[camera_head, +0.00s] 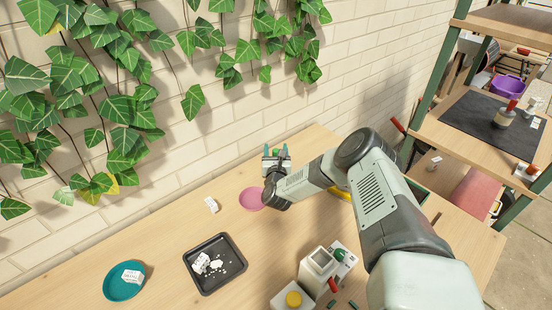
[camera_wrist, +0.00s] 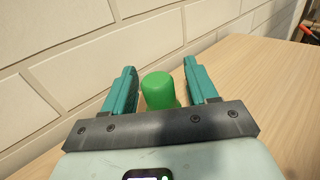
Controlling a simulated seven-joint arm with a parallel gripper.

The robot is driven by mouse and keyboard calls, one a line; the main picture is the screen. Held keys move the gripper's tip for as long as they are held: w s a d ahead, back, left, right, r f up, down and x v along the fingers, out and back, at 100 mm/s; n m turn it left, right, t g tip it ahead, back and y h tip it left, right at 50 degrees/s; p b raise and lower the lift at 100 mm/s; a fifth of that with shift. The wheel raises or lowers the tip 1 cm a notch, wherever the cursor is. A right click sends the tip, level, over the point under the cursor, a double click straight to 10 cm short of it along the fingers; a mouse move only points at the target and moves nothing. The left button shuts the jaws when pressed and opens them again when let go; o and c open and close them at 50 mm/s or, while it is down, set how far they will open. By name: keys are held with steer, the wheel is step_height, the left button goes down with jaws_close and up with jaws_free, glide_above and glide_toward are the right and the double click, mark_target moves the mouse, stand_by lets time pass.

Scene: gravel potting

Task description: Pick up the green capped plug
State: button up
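The green plug (camera_wrist: 158,88) stands upright between the two teal fingers of my gripper (camera_wrist: 162,82) in the wrist view. A gap shows on each side of it, so the fingers are open and do not visibly press on it. Its lower part is hidden behind the dark bar of my gripper. In the head view my gripper (camera_head: 276,155) is at the far edge of the wooden table by the brick wall, with a small bit of green between its fingers.
A pink saucer (camera_head: 250,199) lies close to my gripper. A black tray (camera_head: 207,284) with white bits, a teal plate (camera_head: 120,293) and a small white block (camera_head: 211,204) are further left. A boxy device with a yellow button (camera_head: 293,299) stands at the front. Ivy hangs on the wall.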

steer(key=c, duration=1)
steer(key=shift+o, duration=0.2)
